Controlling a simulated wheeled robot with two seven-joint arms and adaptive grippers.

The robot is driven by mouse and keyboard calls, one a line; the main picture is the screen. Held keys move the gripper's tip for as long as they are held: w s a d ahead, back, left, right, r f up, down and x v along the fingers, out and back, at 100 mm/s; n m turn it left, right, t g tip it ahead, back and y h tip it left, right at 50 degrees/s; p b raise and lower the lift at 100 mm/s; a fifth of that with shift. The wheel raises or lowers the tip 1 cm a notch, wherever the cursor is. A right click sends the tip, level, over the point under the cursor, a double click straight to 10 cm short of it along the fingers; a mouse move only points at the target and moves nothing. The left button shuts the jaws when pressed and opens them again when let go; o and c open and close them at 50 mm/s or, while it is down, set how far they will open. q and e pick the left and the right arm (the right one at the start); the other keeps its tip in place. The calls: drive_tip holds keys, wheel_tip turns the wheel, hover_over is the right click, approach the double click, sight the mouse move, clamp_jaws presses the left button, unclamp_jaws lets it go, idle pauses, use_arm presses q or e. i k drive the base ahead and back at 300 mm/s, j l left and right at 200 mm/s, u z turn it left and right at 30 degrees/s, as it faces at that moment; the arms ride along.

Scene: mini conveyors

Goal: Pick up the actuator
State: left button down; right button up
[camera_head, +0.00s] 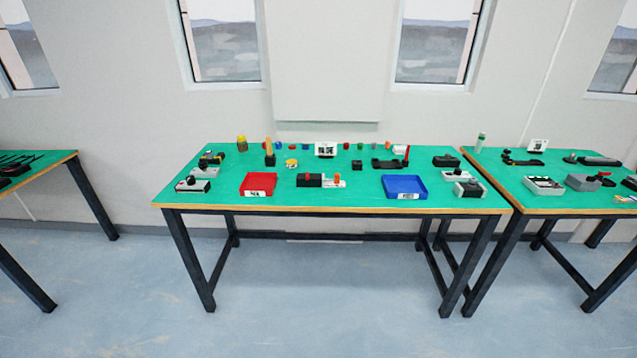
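Neither of my grippers shows in the head view. Several small devices stand on the green table (290,199) ahead, and I cannot tell for sure which one is the actuator. Near the middle front is a black block (309,180) beside a light part with an orange cylinder (337,179). Behind and to the right is a low black device with a red upright piece (406,157). At the right are a black device (446,161) and a grey one (469,189). At the left are a grey-and-black device (192,184) and a pale one (204,172).
A red tray (258,193) and a blue tray (405,194) sit at the table's front edge. Small coloured pieces line the back. Another green table (515,185) stands close on the right, one more (45,168) at the left. The floor (330,300) in front is clear.

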sight(316, 180)
drive_tip(key=i+j+z, duration=0.15)
drive_tip(key=j+z, duration=0.25)
drive_tip(key=j, duration=0.15)
drive_tip(key=i+j+z, duration=0.1)
drive_tip(key=j+z, duration=0.25)
drive_tip(key=j, duration=0.2)
drive_tip(key=j+z, duration=0.4)
drive_tip(key=j, duration=0.2)
drive_tip(key=j+z, duration=0.35)
drive_tip(key=j, duration=0.25)
drive_tip(key=k+j+z, duration=0.15)
drive_tip(key=j+z, duration=0.25)
drive_tip(key=j, duration=0.15)
drive_tip(key=k+j+z, duration=0.25)
drive_tip(key=j+z, duration=0.15)
drive_tip(key=j, duration=0.15)
